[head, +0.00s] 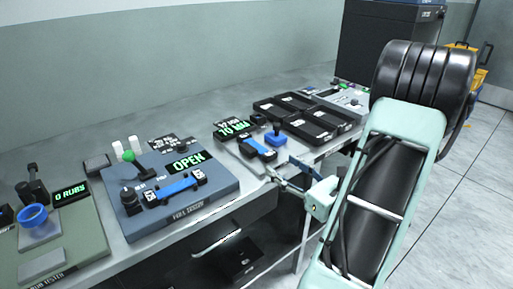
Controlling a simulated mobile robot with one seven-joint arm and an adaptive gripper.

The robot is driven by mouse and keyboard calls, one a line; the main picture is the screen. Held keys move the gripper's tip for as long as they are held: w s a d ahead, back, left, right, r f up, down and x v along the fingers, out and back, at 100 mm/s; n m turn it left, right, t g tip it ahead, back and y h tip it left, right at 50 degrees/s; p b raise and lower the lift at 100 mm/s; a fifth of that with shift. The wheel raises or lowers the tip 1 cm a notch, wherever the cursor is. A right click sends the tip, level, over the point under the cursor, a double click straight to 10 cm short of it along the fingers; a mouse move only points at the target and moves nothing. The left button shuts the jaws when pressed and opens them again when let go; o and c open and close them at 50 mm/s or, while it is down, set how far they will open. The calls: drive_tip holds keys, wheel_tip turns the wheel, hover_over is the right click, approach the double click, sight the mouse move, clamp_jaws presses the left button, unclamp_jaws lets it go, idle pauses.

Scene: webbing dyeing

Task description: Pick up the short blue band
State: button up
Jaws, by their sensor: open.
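A flat blue band (178,187) lies across the blue-grey machine with the green OPEN display (188,162), its ends at two dark clamps. Another blue strip (257,147) lies between dark end pieces on the grey device farther right, beside a small blue block with a dark knob (277,138). I cannot tell from this view which strip is the short one. My gripper (283,178) is open, at the bench's front edge, right of the OPEN machine and just in front of the grey device. It appears apart from both strips; its fingertips are small and partly unclear.
A green tester (60,240) with a blue ring (33,215) stands at the left. Black trays (290,108) and a grey panel with small parts (343,98) stand farther along the bench. A green-knobbed lever (130,156) rises from the OPEN machine. An open drawer (235,228) is below.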

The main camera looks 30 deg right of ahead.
sight(272, 157)
drive_tip(key=w, duration=0.6)
drive_tip(key=shift+b, duration=0.35)
drive_tip(key=c, duration=1.4)
drive_tip(key=shift+d+r, duration=0.1)
drive_tip(key=shift+r, duration=0.4)
wheel_tip(272, 157, up, 2)
drive_tip(key=shift+r+p, duration=0.25)
drive_tip(key=shift+p, duration=0.35)
drive_tip(key=s+r+p, duration=0.1)
drive_tip(key=s+r, duration=0.2)
drive_tip(key=s, duration=0.1)
drive_tip(key=s+a+r+p, duration=0.1)
drive_tip(key=s+r, duration=0.2)
drive_tip(key=s, duration=0.2)
drive_tip(key=s+a+r+p, duration=0.1)
drive_tip(key=s+r, duration=0.2)
drive_tip(key=s, duration=0.2)
drive_tip(key=shift+a+r, duration=0.25)
drive_tip(key=shift+r, duration=0.05)
